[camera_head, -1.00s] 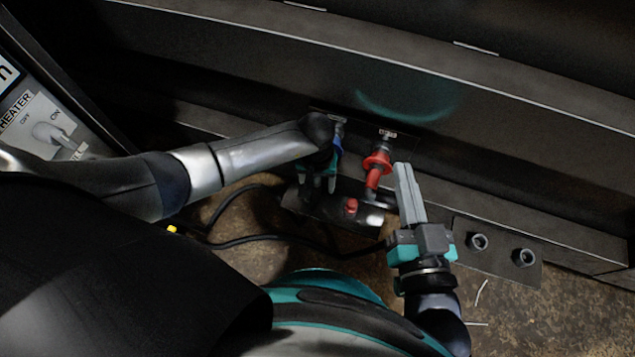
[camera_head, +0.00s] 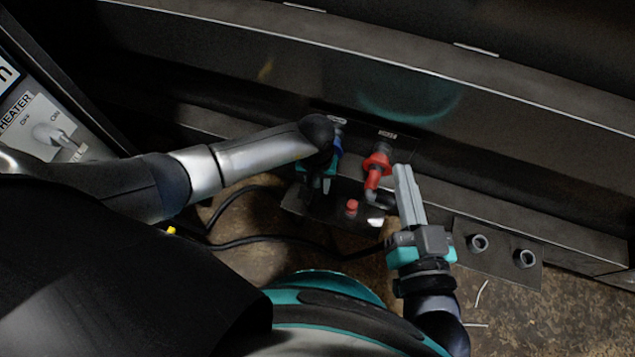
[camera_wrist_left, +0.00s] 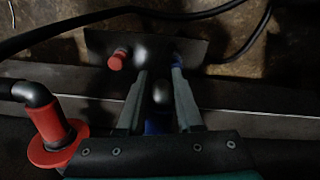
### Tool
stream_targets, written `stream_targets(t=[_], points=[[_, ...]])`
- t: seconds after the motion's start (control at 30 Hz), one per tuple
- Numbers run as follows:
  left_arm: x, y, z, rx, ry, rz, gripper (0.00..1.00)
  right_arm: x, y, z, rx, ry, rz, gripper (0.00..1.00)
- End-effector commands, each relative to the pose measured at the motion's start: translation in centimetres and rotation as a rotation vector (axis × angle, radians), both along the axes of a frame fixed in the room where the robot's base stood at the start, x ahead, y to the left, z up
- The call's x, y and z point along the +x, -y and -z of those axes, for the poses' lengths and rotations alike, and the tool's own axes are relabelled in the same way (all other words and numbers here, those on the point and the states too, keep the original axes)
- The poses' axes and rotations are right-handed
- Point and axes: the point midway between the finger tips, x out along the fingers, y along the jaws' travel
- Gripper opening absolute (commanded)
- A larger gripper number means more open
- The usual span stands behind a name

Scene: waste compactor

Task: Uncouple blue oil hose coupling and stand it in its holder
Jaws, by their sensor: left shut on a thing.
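The blue oil hose coupling (camera_head: 337,146) sits at the dark wall port and is mostly hidden behind my left wrist. My left gripper (camera_head: 316,186) is shut on it, fingers pointing down. In the left wrist view, a blue part (camera_wrist_left: 158,122) shows between the two fingers (camera_wrist_left: 160,95) of the gripper. The holder plate with two round sockets (camera_head: 500,252) lies to the right on the floor and looks empty. My right gripper (camera_head: 408,195) points up towards the wall beside the red coupling, its fingers close together with nothing visible between them.
A red coupling (camera_head: 377,165) is fixed at the port just right of the blue one; it also shows in the left wrist view (camera_wrist_left: 52,135). A dark plate with a red knob (camera_head: 351,207) lies below. Black hoses (camera_head: 270,238) run over the floor.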

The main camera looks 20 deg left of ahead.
Motion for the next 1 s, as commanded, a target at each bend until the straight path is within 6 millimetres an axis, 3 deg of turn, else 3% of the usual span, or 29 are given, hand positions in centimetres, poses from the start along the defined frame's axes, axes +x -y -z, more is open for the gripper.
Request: stream_targets(t=[1.0], points=[[-0.78, -0.33, -0.01, 0.006, -0.001, -0.005, 0.0, 0.01, 0.01, -0.51, 0.0, 0.001, 0.0, 0.0]])
